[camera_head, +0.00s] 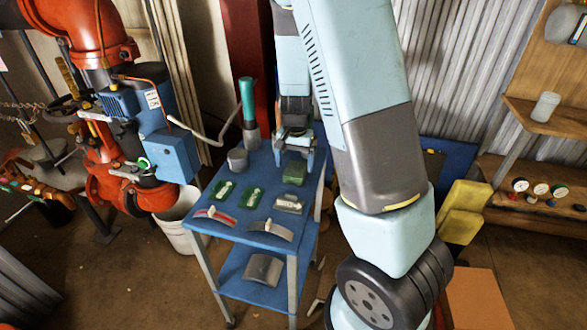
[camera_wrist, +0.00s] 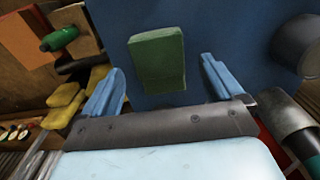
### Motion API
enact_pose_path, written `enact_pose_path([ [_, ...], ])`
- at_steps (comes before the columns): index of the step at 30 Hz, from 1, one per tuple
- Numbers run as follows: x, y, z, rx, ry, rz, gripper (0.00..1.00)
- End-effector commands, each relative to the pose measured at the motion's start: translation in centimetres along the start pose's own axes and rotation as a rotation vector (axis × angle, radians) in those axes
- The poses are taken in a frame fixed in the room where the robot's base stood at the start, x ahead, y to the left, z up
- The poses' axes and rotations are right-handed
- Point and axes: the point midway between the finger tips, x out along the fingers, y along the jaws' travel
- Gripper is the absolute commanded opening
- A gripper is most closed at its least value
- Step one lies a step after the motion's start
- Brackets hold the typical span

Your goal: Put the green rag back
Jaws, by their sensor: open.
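The green rag (camera_head: 294,172) is a small folded block lying on the blue table top (camera_head: 262,187) near its far right part. It also shows in the wrist view (camera_wrist: 158,60), ahead of my fingers and roughly centred between them. My gripper (camera_head: 294,155) is just behind the rag in the head view, pointing down. In the wrist view its two blue fingers (camera_wrist: 164,85) are spread wide and hold nothing. I cannot tell the exact height of the fingertips above the table.
On the table are green-backed pieces (camera_head: 223,190), a grey piece (camera_head: 289,204), curved pieces (camera_head: 270,231), a grey cylinder (camera_head: 237,158) and a green-handled tool (camera_head: 247,110). A lower shelf (camera_head: 244,286) holds a curved grey piece. A white bucket (camera_head: 180,222) stands left; wooden shelves (camera_head: 545,112) stand right.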

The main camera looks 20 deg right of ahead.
Motion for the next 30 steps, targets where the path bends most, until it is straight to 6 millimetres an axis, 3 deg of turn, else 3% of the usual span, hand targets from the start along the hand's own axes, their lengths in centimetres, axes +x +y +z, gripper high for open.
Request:
enact_pose_path([
  [10, -5.9, 0.0, 0.0, -0.001, 0.003, -0.003, 0.94],
  [20, -8.6, 0.1, 0.1, -0.001, 0.0, -0.004, 0.94],
  [25, -10.7, 0.6, 0.8, -0.035, 0.005, -0.042, 0.94],
  [30, -14.5, 1.8, 2.6, -0.107, 0.026, -0.11, 0.94],
])
